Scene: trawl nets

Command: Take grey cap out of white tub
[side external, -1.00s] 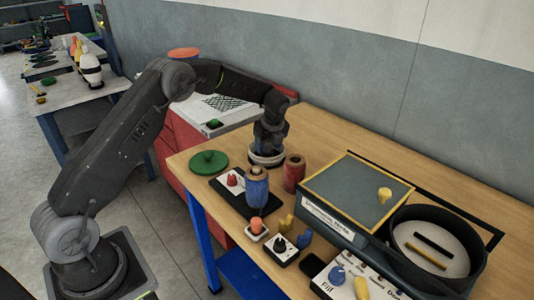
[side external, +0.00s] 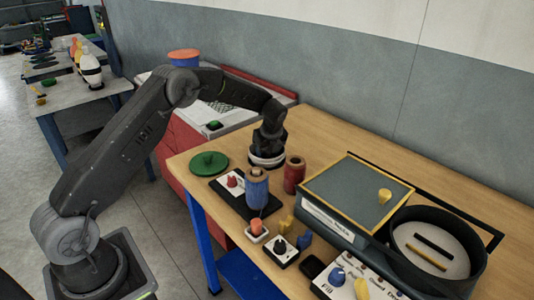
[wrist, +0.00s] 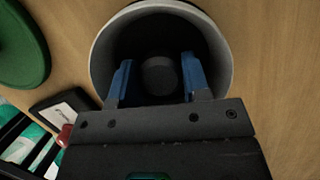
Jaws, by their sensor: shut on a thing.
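The white tub (wrist: 100,62) shows from above in the wrist view, with a pale rim and a dark interior. The round grey cap (wrist: 159,82) is inside it. My gripper (wrist: 158,72) reaches into the tub's mouth, its two blue fingers on either side of the cap and shut on it. In the side view my gripper (side external: 267,146) points down at the tub, of which a pale rim (side external: 266,163) shows; the cap and fingertips are hidden there.
A green disc (side external: 208,162) lies left of the tub. A blue spool (side external: 257,190) and a red spool (side external: 294,174) stand close in front and to the right. A grey-topped box (side external: 345,190) and a round black pan (side external: 455,228) are farther right. The table behind the tub is clear.

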